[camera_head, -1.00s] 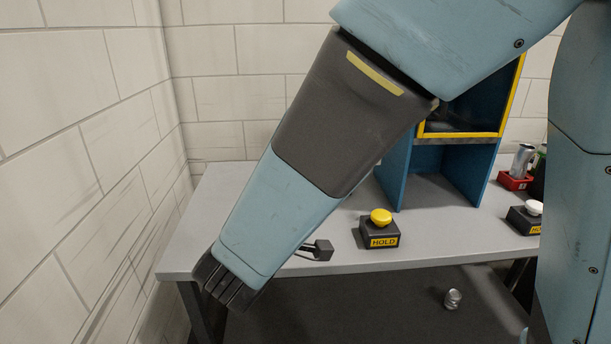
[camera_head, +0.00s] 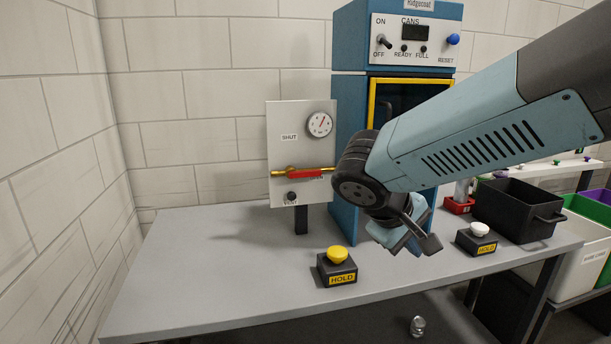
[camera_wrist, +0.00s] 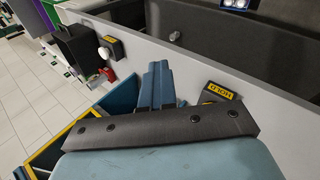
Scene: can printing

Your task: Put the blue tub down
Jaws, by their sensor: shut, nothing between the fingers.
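No blue tub shows in either view. My gripper (camera_head: 404,234) hangs over the grey table in front of the blue printing cabinet (camera_head: 345,165), between the yellow and white hold buttons. Its blue fingers also show in the wrist view (camera_wrist: 158,80), closed together with nothing held. My arm hides part of the cabinet's front and some of the table behind it.
The table (camera_head: 200,285) has free room at its left. A yellow-topped hold button (camera_head: 337,270), a white-topped one (camera_head: 477,240), a red can holder (camera_head: 458,206) and a black tub (camera_head: 515,212) stand on it. A valve panel (camera_head: 290,150) rises behind. A can (camera_head: 417,326) lies below.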

